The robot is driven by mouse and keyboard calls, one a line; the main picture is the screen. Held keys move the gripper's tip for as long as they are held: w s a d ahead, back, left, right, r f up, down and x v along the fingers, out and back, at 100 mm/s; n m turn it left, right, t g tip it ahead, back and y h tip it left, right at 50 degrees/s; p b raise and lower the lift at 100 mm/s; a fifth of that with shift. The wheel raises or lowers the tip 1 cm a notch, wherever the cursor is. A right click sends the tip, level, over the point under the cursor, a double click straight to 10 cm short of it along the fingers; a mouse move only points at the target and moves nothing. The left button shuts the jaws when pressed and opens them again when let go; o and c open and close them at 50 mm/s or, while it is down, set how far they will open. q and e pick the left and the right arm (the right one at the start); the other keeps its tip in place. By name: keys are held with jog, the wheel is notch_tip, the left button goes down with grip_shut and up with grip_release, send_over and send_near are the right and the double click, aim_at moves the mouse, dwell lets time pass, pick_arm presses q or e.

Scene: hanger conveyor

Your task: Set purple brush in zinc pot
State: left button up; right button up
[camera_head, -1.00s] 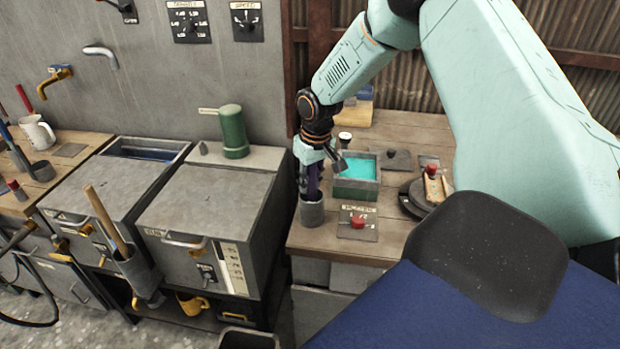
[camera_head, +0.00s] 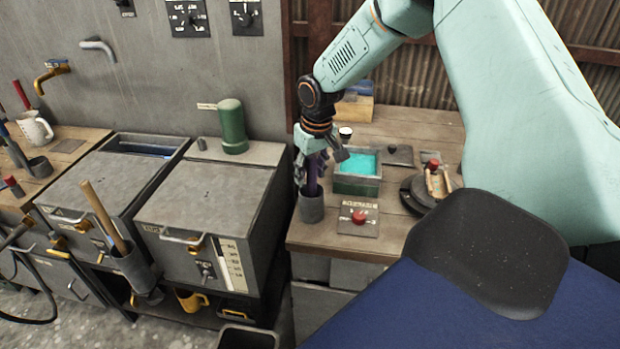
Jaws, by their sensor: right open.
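The purple brush (camera_head: 312,178) stands upright with its lower end inside the zinc pot (camera_head: 311,208), a small grey cup near the left front edge of the right-hand bench. My right gripper (camera_head: 318,170) is open, with its fingers spread around and just above the top of the brush. Part of the brush is hidden behind the fingers, and I cannot tell whether any finger touches it. The inside of the pot is mostly hidden. My left gripper is not in view.
A box of turquoise liquid (camera_head: 358,172) stands right of the pot. A red button on a plate (camera_head: 359,218) lies in front of it. A dark round turntable (camera_head: 424,194) is further right. Grey cabinets (camera_head: 205,205) stand to the left, beyond a gap.

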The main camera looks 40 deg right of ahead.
aim_at(311, 160)
jog(key=r, duration=0.2)
jog(key=s+r, duration=0.1)
jog(key=r, duration=0.1)
jog(key=a+r, duration=0.1)
jog(key=r, duration=0.1)
jog(key=shift+s+r, duration=0.2)
jog(key=shift+s, duration=0.05)
jog(key=shift+a, duration=0.1)
jog(key=s+a+f+n+y, duration=0.1)
jog(key=s+a+f, duration=0.4)
jog(key=a+f, duration=0.25)
jog(key=s+a+f+y, duration=0.1)
jog(key=s+a+f, duration=0.3)
jog(key=a+f, duration=0.35)
jog(key=s+a+f, duration=0.1)
jog(key=s+f, duration=0.1)
jog(key=s, duration=0.5)
jog(key=s+a+f+g+h, duration=0.1)
jog(key=s+a+f, duration=0.1)
jog(key=s, duration=0.6)
jog(key=s+a+f, duration=0.2)
jog(key=s+f, duration=0.2)
jog(key=s, duration=0.4)
jog(key=shift+s+f+g+h, duration=0.15)
jog(key=shift+g+h, duration=0.15)
jog(key=shift+h, duration=0.1)
